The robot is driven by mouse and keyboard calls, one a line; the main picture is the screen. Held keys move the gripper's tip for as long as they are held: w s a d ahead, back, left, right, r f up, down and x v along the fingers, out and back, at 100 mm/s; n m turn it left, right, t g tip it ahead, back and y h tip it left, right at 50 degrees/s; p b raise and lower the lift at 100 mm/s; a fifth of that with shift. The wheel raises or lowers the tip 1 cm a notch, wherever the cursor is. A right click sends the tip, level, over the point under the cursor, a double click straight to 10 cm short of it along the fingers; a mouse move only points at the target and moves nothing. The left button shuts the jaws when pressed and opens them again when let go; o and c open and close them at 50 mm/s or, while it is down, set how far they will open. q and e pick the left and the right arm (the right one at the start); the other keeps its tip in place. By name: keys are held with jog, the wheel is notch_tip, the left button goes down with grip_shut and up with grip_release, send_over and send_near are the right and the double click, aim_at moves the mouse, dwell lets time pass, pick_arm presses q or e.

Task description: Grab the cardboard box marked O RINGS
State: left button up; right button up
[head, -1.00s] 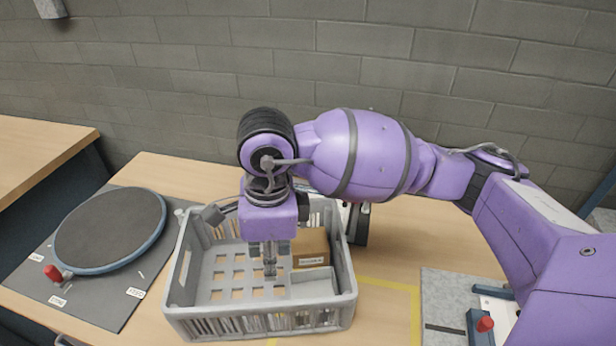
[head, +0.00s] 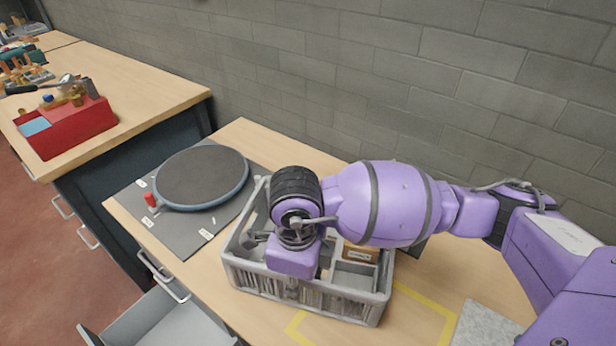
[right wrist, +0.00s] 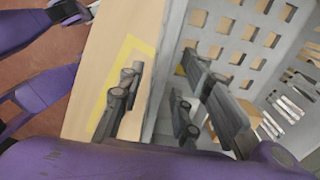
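The brown cardboard box (head: 360,252) stands inside the grey plastic crate (head: 345,305), toward its right back. A dark mark shows on its front, but it is too small to read. My right gripper (head: 296,285) is over the crate, left of the box and apart from it in the head view; its own body hides most of its fingers there. A brown patch partly hidden behind a finger may be the box. My left gripper is not shown in the head view.
A round dark plate (head: 202,175) on a grey mat (head: 181,240) lies left of the crate. A red toolbox (head: 68,125) sits on another bench at far left. An open drawer (head: 165,325) juts out at the front. Yellow tape (head: 425,299) marks the tabletop.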

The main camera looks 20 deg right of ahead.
aim_at(300, 305)
notch_tip(300, 305, down, 6)
grip_shut()
dwell(0.4)
jog(key=shift+r, duration=0.1)
